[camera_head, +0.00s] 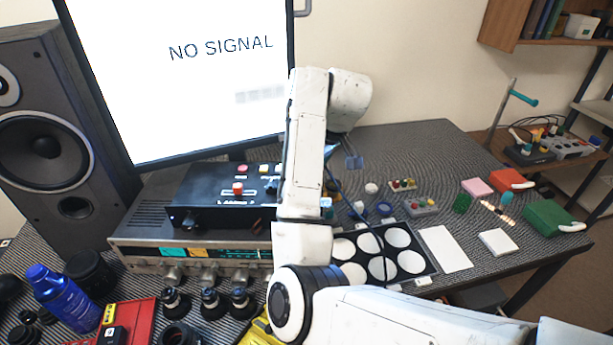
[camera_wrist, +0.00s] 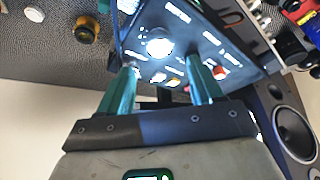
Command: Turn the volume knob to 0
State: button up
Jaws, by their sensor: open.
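In the wrist view, my gripper (camera_wrist: 162,66) is open, its two teal fingers apart. A round white knob (camera_wrist: 159,46) on a dark panel (camera_wrist: 185,38) lies just beyond the fingertips, roughly between them. I cannot tell whether the fingers touch it, and I cannot read a scale or label that marks it as the volume knob. In the head view, the black control box (camera_head: 212,215) has a red knob or button (camera_head: 238,188) on top.
A silver receiver (camera_head: 140,256) with front knobs (camera_head: 207,273) lies under the box. A screen (camera_head: 195,75) reading "NO SIGNAL" stands behind; a speaker (camera_head: 50,150) is at left. A blue bottle (camera_head: 65,298) and lenses crowd the front left. White discs (camera_head: 399,237) lie right of my arm.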

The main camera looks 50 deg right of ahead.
jog(key=shift+p+v, duration=1.1)
jog(key=shift+v, duration=0.65)
jog(key=s+a+f+g+h, duration=0.1)
jog(key=s+a+f, duration=0.4)
jog(key=s+f, duration=0.5)
jog(key=s+a+f+g+h, duration=0.1)
jog(key=s+a+f, duration=0.3)
jog(key=s+f, duration=0.65)
jog(key=s+a+f+g+y, duration=0.1)
jog(key=s+a+f, duration=0.3)
jog(key=s+a, duration=0.4)
jog(key=shift+s+a+f+y, duration=0.2)
jog(key=shift+s+y, duration=0.2)
jog(key=shift+s, duration=0.55)
jog(key=shift+c, duration=0.3)
